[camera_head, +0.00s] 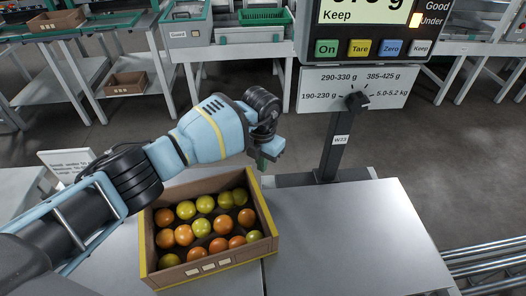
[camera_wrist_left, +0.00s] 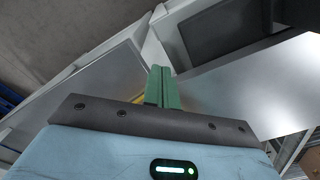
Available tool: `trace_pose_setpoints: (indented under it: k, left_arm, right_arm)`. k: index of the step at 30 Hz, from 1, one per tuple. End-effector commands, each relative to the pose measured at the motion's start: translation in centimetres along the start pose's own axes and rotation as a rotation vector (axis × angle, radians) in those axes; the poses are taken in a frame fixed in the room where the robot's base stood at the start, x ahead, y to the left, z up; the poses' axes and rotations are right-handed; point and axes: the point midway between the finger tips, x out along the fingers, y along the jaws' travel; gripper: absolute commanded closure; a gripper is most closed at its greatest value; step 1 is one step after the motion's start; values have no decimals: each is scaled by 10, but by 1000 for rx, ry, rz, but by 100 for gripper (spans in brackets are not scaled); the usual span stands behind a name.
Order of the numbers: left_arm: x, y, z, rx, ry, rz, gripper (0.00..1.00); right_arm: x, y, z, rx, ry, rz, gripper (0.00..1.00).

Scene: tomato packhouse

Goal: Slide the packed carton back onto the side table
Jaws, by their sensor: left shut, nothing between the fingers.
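The packed carton (camera_head: 230,262) is brown with yellow edging and holds several orange, red and yellow-green tomatoes. In the head view it sits mostly on the left metal surface, the side table (camera_head: 112,268). Its right side reaches about the seam with the right metal plate (camera_head: 355,240). My left gripper (camera_head: 262,164) is just beyond the carton's far right corner, with its fingers pointing down. In the left wrist view its green fingers (camera_wrist_left: 162,88) are together and empty. I cannot tell whether they touch the carton. My right gripper is not in view.
A scale display on a post (camera_head: 335,150) stands behind the right plate, close to my left gripper. The right plate is bare. A small sign (camera_head: 66,163) stands at left. Metal rollers (camera_head: 488,262) lie at far right. Benches with cartons and a green crate (camera_head: 265,17) are behind.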

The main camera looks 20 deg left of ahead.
Motion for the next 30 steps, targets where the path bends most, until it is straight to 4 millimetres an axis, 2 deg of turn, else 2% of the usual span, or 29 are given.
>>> trace_pose_setpoints:
  k: [6,12,25,30]
  left_arm:
    - [-5,1,-18,-1,-4,0,100]
    - [-5,1,-30,-2,-4,1,100]
    - [-4,1,-33,-2,-3,0,100]
    - [-6,2,-40,-1,-3,2,100]
  right_arm:
    - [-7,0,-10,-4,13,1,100]
    - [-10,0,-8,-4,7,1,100]
    - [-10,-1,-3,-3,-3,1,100]
    - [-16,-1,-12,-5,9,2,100]
